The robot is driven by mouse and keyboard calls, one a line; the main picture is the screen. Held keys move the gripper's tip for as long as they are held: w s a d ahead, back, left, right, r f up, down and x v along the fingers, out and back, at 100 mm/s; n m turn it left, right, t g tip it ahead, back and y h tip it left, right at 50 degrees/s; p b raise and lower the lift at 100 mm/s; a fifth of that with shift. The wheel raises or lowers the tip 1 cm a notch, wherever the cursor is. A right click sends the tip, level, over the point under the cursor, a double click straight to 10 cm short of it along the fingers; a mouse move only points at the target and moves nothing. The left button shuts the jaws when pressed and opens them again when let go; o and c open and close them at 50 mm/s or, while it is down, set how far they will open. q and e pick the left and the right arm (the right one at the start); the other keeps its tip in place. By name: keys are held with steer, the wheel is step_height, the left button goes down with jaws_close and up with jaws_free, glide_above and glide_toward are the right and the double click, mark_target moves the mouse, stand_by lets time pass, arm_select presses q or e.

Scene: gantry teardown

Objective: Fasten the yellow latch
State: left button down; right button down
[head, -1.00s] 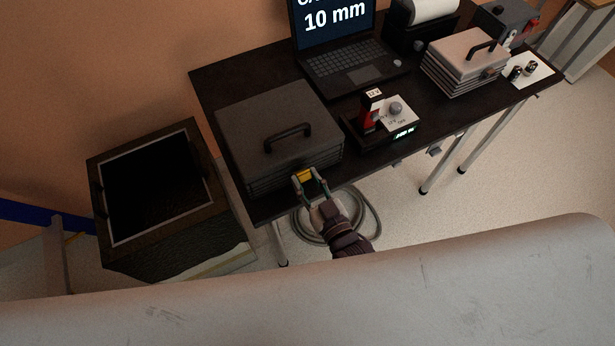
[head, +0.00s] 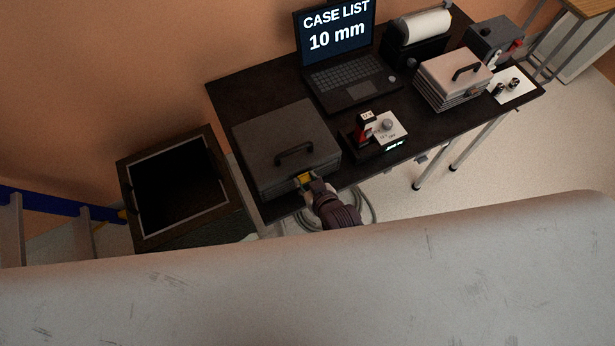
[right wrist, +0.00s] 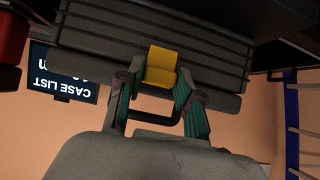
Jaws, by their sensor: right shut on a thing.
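The yellow latch (head: 304,179) is on the front of a dark grey ribbed case (head: 262,132) with a black lid handle. The case is shut and lies at the near left of the black table. My right gripper (head: 308,187) is at the latch, its wrist hiding part of the front below it. In the right wrist view, upside down, the latch (right wrist: 161,66) lies across the ribbed front, and my right gripper (right wrist: 156,88) has its fingers on both sides of it, shut on it. I cannot tell whether the latch is fully fastened. My left gripper is not in view.
A small device with a red part and a knob (head: 379,132) stands right of the case. A laptop (head: 347,75) and a lighter case (head: 455,78) are farther back. A dark open-topped bin (head: 130,192) stands left of the table. A coiled hose (head: 367,207) lies below.

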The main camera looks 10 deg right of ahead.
stand_by(0.4)
steer(key=c, duration=0.8)
jaws_free()
steer(key=shift+o, duration=0.2)
steer(key=v, duration=1.2)
